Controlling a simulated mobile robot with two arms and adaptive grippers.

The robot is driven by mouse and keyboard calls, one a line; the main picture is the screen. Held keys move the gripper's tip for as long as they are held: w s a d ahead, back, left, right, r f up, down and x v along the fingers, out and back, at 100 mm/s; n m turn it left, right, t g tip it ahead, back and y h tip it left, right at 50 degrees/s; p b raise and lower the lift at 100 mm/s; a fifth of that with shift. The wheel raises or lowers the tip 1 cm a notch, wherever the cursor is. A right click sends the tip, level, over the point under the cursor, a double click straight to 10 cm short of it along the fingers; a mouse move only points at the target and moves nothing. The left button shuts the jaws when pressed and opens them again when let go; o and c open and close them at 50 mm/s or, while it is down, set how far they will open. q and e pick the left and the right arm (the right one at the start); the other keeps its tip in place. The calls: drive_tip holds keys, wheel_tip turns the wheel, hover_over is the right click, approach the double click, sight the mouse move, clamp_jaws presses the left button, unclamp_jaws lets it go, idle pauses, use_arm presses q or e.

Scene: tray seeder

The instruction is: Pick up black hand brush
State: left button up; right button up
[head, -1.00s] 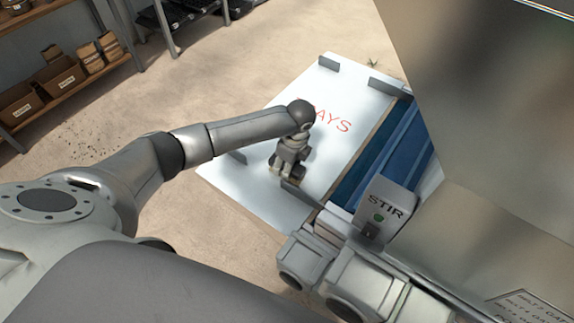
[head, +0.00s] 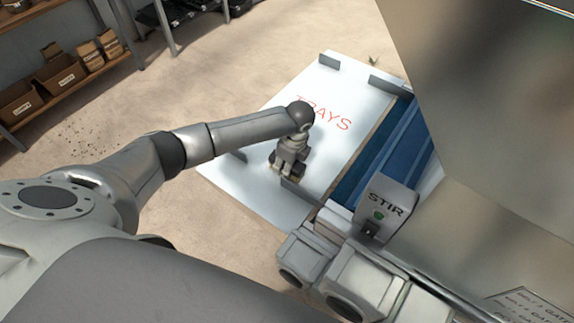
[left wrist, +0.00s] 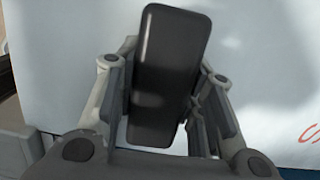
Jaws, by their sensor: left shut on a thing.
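The black hand brush (left wrist: 172,60) shows in the left wrist view as a long dark block with rounded corners. It lies between the two fingers of my left gripper (left wrist: 163,88), which is shut on it. In the head view my left gripper (head: 287,170) is over the near part of the white board. The brush is mostly hidden there under the gripper and wrist. Bristles cannot be made out. My right gripper is not in view.
The white board (head: 335,150) marked TRAYS has upright grey tabs (head: 328,63) at its edges. A blue belt (head: 385,155) runs along its right side. The STIR box (head: 388,205) stands close to the right of my gripper. Shelves (head: 60,45) stand far left.

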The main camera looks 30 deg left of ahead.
use_arm(q)
drive_tip(key=shift+r, duration=0.35)
wheel_tip(320, 180, up, 2)
drive_tip(key=shift+r+b, duration=0.1)
drive_tip(key=shift+b, duration=0.4)
drive_tip(key=s+d+r+b, duration=0.1)
drive_tip(key=s+d+r, duration=0.4)
drive_tip(key=s+r, duration=0.4)
drive_tip(key=shift+s+d+r+b, duration=0.15)
drive_tip(key=shift+s+r+b, duration=0.2)
drive_tip(key=shift+s, duration=1.65)
drive_tip(key=o, duration=0.4)
drive_tip(key=shift+c, duration=1.2)
drive_tip(key=shift+s, duration=0.1)
